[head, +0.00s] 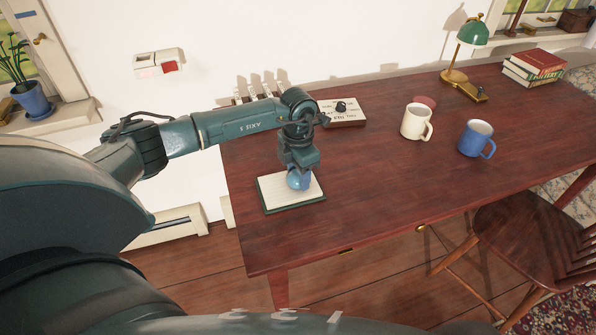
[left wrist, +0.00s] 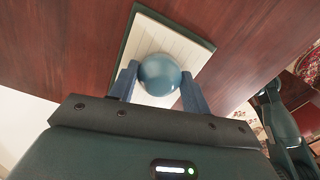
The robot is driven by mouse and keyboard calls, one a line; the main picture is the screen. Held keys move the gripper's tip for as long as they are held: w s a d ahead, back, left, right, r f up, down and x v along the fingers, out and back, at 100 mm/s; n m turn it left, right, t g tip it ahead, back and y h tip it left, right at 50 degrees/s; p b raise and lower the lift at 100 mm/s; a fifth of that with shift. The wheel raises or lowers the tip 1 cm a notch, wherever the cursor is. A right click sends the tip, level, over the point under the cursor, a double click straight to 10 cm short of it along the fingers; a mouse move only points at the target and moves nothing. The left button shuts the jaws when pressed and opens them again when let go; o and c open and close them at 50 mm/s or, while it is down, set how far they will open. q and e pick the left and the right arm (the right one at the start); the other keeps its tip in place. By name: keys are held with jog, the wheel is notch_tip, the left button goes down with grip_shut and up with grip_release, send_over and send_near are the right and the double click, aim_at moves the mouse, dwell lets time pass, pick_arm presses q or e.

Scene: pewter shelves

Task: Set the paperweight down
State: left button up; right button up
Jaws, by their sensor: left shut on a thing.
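The paperweight is a shiny blue ball (left wrist: 160,74), seen between the fingers in the left wrist view. It also shows in the head view (head: 299,181), partly covered by my gripper. My left gripper (head: 298,172) points down and is shut on it; its fingers show in the left wrist view (left wrist: 160,88). Directly below is a cream notepad with a green edge (head: 277,197), lying on the desk near its left end; it also shows in the left wrist view (left wrist: 150,35). I cannot tell whether the ball touches the pad. My right gripper is not in view.
The dark red wooden desk (head: 370,205) has free room right of the pad. A cream mug (head: 414,122), a blue mug (head: 474,139), a small box with a dark knob (head: 343,117), a green lamp (head: 473,34) and stacked books (head: 533,68) stand farther back. A chair (head: 530,235) is at front right.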

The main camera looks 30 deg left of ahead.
pick_arm(q)
jog(key=shift+f, duration=0.1)
jog(key=o, duration=1.1)
jog(key=shift+r, duration=0.35)
notch_tip(320, 180, up, 12)
jog(key=shift+f+b, duration=0.2)
jog(key=shift+b, duration=0.15)
